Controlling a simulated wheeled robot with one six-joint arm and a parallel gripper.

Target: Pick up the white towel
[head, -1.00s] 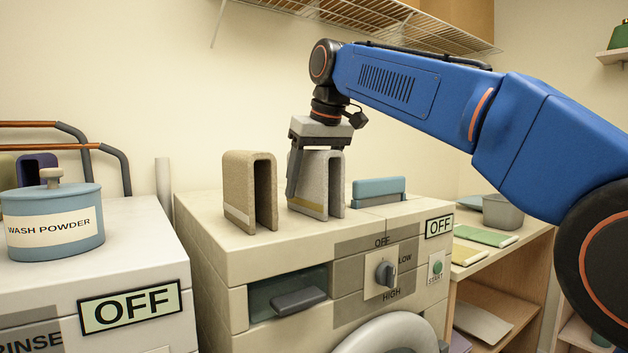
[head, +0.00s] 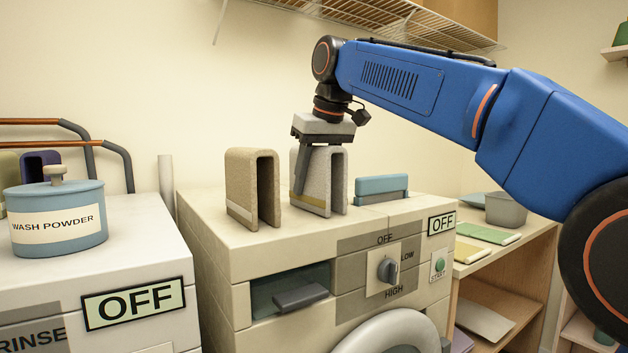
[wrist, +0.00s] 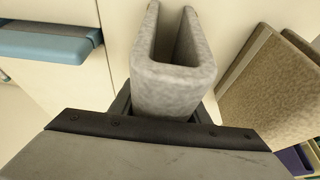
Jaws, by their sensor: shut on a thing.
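The white towel (head: 335,180) is a folded, greyish-white inverted U with a yellowish band near its base, standing upright on the beige washing machine top. My gripper (head: 318,165) reaches down over it from above and is shut on it. One dark finger lies across its left side; the other finger is mostly hidden. In the wrist view the towel (wrist: 175,78) sits between the jaws, its fold opening away from the camera. I see no clear gap between the towel and the machine top.
A tan folded towel (head: 253,188) stands close on the left. The washing machine (head: 215,250) has a knob and OFF label. A wash powder tub (head: 58,215) stands further left. A wire shelf (head: 370,15) hangs above.

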